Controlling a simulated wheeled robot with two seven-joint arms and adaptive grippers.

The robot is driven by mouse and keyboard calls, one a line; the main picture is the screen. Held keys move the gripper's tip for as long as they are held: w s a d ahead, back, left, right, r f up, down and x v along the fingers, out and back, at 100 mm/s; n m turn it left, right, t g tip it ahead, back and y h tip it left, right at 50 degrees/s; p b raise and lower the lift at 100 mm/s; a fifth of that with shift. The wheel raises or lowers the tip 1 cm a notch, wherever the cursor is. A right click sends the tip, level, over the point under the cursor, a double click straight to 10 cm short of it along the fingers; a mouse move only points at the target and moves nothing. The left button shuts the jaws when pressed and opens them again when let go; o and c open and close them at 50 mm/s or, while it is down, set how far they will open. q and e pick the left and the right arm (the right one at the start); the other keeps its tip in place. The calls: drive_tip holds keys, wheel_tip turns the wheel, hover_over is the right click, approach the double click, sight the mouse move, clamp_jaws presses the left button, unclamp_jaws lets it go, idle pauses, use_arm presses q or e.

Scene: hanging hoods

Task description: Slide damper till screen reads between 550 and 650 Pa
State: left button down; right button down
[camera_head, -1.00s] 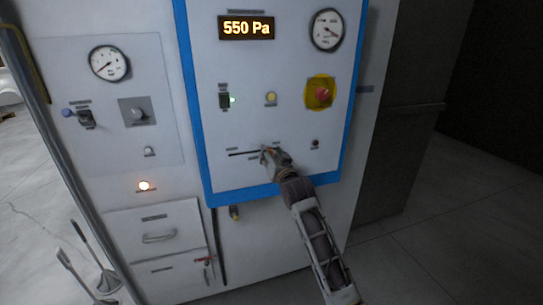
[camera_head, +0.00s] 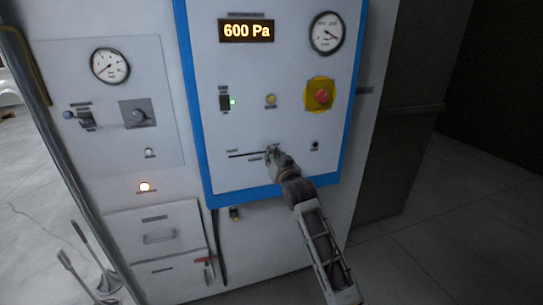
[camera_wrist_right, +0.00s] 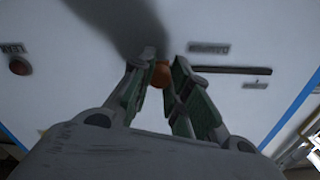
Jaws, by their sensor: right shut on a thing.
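The screen (camera_head: 246,31) at the top of the blue-edged panel reads 600 Pa. The damper's slot (camera_head: 247,154) runs sideways low on the panel. My right gripper (camera_head: 271,153) is at the slot's right part and hides the knob in the head view. In the right wrist view, the fingers of my right gripper (camera_wrist_right: 164,70) are shut on the orange-brown damper knob (camera_wrist_right: 161,75), and the bare slot (camera_wrist_right: 232,70) stretches to the right. My left gripper is not in view.
On the panel are a dial gauge (camera_head: 327,33), a red button on a yellow plate (camera_head: 319,94), a green-lit switch (camera_head: 226,102) and a small dark button (camera_head: 315,146). Drawers (camera_head: 158,235) are at the lower left. Open floor lies to the right.

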drive_tip(key=shift+d+f, duration=0.15)
drive_tip(key=shift+f, duration=0.1)
drive_tip(key=c, duration=1.3)
unclamp_jaws()
drive_tip(key=shift+r, duration=0.1)
drive_tip(key=shift+s, duration=0.1)
drive_tip(key=v, duration=1.1)
drive_tip(key=shift+s, duration=0.3)
drive_tip(key=shift+d, duration=0.15)
drive_tip(key=shift+r, duration=0.1)
